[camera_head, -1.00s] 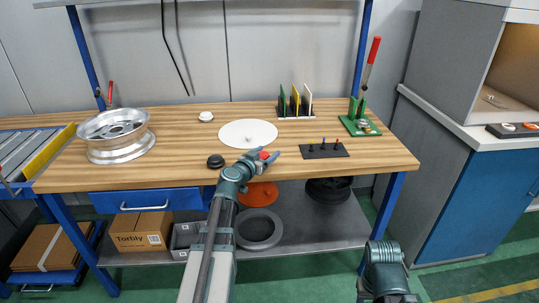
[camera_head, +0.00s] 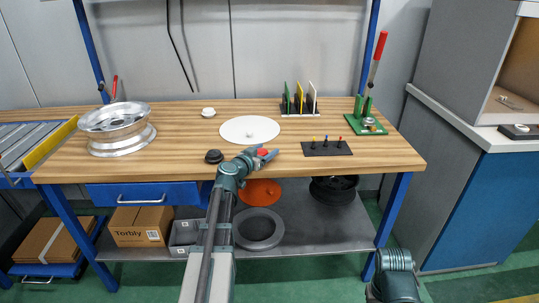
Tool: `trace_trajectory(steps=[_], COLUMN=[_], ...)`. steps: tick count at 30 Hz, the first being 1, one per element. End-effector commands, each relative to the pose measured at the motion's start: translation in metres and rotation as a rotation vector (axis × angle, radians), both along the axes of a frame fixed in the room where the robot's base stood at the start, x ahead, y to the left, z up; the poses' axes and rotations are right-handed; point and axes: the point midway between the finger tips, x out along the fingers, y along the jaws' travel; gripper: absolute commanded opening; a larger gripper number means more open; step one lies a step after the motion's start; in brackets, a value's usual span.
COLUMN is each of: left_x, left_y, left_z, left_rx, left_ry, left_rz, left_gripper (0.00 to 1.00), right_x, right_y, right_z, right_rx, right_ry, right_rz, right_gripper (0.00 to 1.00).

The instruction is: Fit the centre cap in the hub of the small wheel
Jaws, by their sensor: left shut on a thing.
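My left gripper (camera_head: 264,157) is shut on a small red piece (camera_head: 262,153), seen just above the front edge of the bench in the picture. The fingers hide part of it, and I cannot tell whether it is the centre cap. A silver wheel rim (camera_head: 115,117) lies flat at the left of the bench, its spoked face up; I cannot tell whether it is the small wheel. A black round cap-like piece (camera_head: 214,156) lies left of the gripper, and a white one (camera_head: 208,112) lies farther back. My right arm shows at bottom right; its fingers are out of view.
A white disc (camera_head: 249,130) lies mid-bench behind the gripper. A black block with coloured pegs (camera_head: 327,148), a rack of upright plates (camera_head: 299,104) and a green fixture (camera_head: 365,122) stand to the right. The front left wooden top is clear. Wheel parts (camera_head: 258,229) lie below.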

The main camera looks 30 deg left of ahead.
Motion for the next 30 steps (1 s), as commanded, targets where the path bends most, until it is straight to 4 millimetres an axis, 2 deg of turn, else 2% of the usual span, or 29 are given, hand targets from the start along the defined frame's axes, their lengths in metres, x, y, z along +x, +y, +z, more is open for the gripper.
trace_trajectory(steps=[5,6,10,11,20,23,30], left_x=[0.000,0.000,0.000,0.000,0.000,-0.014,-0.068], left_y=[0.000,0.000,0.000,0.000,0.000,0.000,-0.002], left_z=[0.000,-0.001,0.000,0.000,-0.004,0.000,0.007], left_rx=[0.000,0.000,0.000,0.000,0.000,0.000,0.000], left_ry=[0.000,0.000,0.000,0.000,0.000,0.000,0.000], left_rz=[0.000,0.000,0.000,0.000,0.000,0.002,0.003], left_gripper=[0.19,0.74,0.97,1.00,1.00,1.00,1.00], right_x=[0.000,0.000,0.000,0.000,0.000,0.000,0.000], right_y=[0.000,0.000,0.000,0.000,0.000,0.000,0.000], right_z=[0.000,0.000,0.000,0.000,-0.004,0.000,0.007], right_rx=[0.000,0.000,0.000,0.000,0.000,0.000,0.000], right_ry=[0.000,0.000,0.000,0.000,0.000,0.000,0.000], right_rz=[0.000,0.000,0.000,0.000,0.000,0.000,0.000], right_gripper=[0.50,0.50,0.50,0.50,0.50,0.50,0.50])
